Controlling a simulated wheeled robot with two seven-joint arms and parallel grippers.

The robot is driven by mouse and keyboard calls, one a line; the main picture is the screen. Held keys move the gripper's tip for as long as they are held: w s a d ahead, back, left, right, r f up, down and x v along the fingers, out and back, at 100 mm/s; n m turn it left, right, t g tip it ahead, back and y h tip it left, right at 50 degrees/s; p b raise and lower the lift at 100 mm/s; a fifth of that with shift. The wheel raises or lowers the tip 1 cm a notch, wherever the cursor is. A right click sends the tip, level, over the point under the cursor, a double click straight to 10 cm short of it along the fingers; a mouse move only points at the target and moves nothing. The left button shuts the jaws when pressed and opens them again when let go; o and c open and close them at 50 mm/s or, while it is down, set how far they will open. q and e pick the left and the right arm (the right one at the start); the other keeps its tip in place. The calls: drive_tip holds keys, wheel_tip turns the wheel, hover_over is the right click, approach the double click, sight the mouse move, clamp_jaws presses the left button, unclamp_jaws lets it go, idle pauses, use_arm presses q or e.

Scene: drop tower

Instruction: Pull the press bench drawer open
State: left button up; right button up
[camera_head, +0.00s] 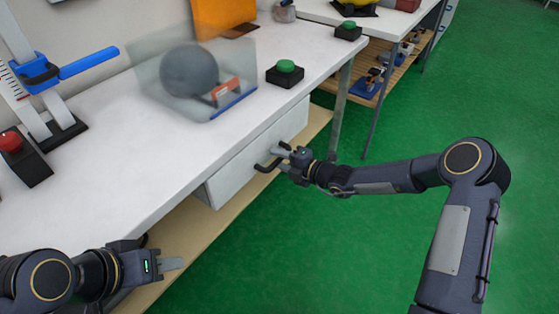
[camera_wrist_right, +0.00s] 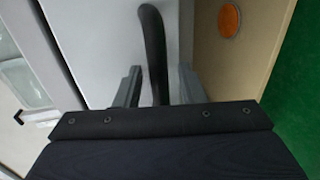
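The press bench (camera_head: 120,165) has a white top. Its white drawer (camera_head: 240,172) sits under the front edge, looking about flush with it. The drawer's black bar handle (camera_head: 266,167) stands out from the front. My right gripper (camera_head: 282,153) is at this handle. In the right wrist view the handle (camera_wrist_right: 154,45) passes between the two grey fingers of my right gripper (camera_wrist_right: 158,88), with a visible gap on one side, so they are open around it. My left gripper (camera_head: 172,265) hangs near the bench's front edge, away from the drawer; its finger gap is hidden.
On the bench are a clear box with a grey ball (camera_head: 189,70), a green button (camera_head: 286,72), a red button (camera_head: 12,142) and a blue-handled press (camera_head: 88,64). A wooden lower shelf (camera_head: 190,245) runs below the drawer. Green floor (camera_head: 300,250) in front is clear.

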drive_tip(key=shift+w+a, duration=0.1)
drive_tip(key=shift+a, duration=0.05)
drive_tip(key=shift+c, duration=0.5)
clamp_jaws()
